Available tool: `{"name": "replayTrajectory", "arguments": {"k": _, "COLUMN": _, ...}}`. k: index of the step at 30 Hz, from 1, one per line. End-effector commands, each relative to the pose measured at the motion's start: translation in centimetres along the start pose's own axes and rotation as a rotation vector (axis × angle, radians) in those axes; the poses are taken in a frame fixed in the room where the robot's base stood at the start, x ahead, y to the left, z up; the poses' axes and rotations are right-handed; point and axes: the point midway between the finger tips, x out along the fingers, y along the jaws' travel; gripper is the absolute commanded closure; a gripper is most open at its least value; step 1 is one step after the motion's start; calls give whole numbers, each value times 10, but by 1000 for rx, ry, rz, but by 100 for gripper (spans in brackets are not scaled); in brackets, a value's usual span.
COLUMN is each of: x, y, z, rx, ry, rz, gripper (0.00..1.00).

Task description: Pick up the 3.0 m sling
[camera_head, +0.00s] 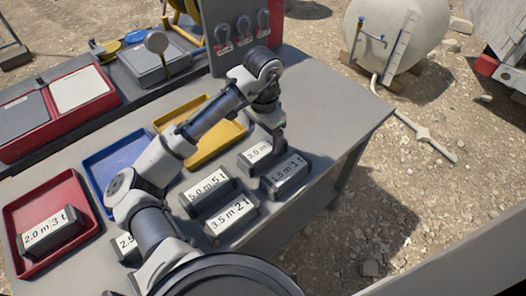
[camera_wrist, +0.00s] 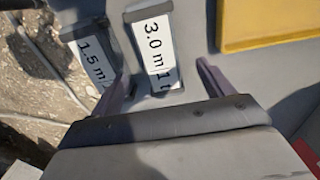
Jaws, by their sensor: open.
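The 3.0 m sling (camera_head: 256,156) is a dark grey block with a white label, lying on the grey table toward its right side. In the wrist view the sling (camera_wrist: 149,38) reads "3.0 m 1 t", and its near end shows between my fingertips. My gripper (camera_wrist: 164,72) is open and empty, with one finger on each side of that end. In the head view my gripper (camera_head: 279,138) is over the sling's right end and partly hides it. I cannot tell the height between fingers and sling.
The 1.5 m block (camera_head: 286,178) sits close beside it. The 5.0 m (camera_head: 207,192) and 3.5 m (camera_head: 232,216) blocks lie nearer. A yellow tray (camera_head: 215,150), a blue tray (camera_head: 97,160) and a red tray (camera_head: 20,212) holding the 2.0 m block (camera_head: 47,234) are on the table.

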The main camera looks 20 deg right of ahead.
Motion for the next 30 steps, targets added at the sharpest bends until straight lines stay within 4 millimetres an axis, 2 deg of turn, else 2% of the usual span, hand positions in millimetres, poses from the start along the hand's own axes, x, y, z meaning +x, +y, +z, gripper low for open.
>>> {"name": "replayTrajectory", "arguments": {"k": 8, "x": 18, "y": 1, "z": 0, "rx": -1, "ry": 2, "rz": 2, "gripper": 20}}
{"name": "replayTrajectory", "arguments": {"k": 18, "x": 57, "y": 1, "z": 2, "rx": -1, "ry": 1, "rz": 0, "gripper": 20}}
{"name": "replayTrajectory", "arguments": {"k": 26, "x": 62, "y": 0, "z": 2, "rx": 0, "ry": 2, "rz": -1, "gripper": 20}}
{"name": "replayTrajectory", "arguments": {"k": 27, "x": 62, "y": 0, "z": 2, "rx": 0, "ry": 2, "rz": -1, "gripper": 21}}
{"name": "replayTrajectory", "arguments": {"k": 30, "x": 62, "y": 0, "z": 2, "rx": 0, "ry": 2, "rz": -1, "gripper": 34}}
